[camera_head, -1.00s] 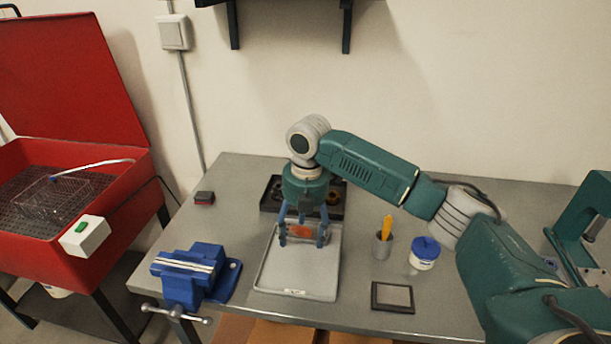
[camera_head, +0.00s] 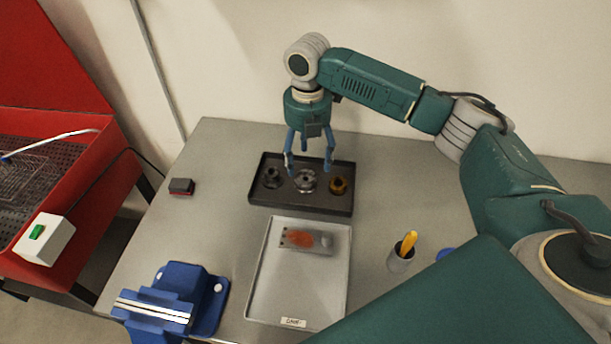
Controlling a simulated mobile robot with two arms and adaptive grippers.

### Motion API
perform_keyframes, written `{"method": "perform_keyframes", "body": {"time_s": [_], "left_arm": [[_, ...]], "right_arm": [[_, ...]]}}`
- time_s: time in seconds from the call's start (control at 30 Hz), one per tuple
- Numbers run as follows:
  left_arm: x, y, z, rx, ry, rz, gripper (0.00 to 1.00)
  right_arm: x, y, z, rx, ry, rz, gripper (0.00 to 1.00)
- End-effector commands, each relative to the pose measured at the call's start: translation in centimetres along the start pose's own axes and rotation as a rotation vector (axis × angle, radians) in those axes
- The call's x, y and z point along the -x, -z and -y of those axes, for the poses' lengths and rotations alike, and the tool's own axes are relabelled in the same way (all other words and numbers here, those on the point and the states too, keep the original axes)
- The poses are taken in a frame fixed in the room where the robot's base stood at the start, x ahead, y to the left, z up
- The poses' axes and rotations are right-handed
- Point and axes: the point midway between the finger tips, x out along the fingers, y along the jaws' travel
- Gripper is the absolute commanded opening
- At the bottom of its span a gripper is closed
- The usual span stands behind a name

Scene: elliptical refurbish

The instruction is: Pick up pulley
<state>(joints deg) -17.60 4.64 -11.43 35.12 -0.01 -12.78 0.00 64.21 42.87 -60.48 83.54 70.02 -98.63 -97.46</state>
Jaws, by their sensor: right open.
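A black tray (camera_head: 325,206) at the back of the bench holds three round parts in a row. The left part (camera_head: 271,178) is dark, the middle one (camera_head: 306,181) is silver and looks like a pulley, and the right one (camera_head: 338,186) is brass-coloured. My right gripper (camera_head: 308,168) points down over the middle of this tray, fingers apart on either side of the silver part. It holds nothing visible. I cannot tell whether the fingertips touch the part. My left gripper is not in view.
A light tray (camera_head: 262,290) in front holds a grey block with an orange-red patch (camera_head: 301,239). A blue vise (camera_head: 172,302) stands at front left, a red-black box (camera_head: 181,187) at back left. A grey cup with a yellow tool (camera_head: 400,260) stands to the right.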

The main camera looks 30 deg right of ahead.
Motion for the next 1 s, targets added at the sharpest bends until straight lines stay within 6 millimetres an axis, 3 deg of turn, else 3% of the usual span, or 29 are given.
{"method": "perform_keyframes", "body": {"time_s": [0.27,0.53,0.8,0.87,1.0], "left_arm": [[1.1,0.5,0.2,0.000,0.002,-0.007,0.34],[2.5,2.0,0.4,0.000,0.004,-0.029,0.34],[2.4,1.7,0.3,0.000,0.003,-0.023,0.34],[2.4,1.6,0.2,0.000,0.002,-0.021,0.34],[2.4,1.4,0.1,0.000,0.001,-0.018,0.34]], "right_arm": [[-2.3,0.2,-0.1,0.001,0.002,-0.002,0.68],[-6.0,0.2,-0.3,0.000,0.001,-0.001,0.68],[-6.6,0.2,-0.3,0.000,-0.001,0.001,0.68],[-6.6,0.2,-0.3,0.000,-0.001,0.001,0.60],[-6.5,0.2,-0.3,0.000,-0.001,0.001,0.32]]}}
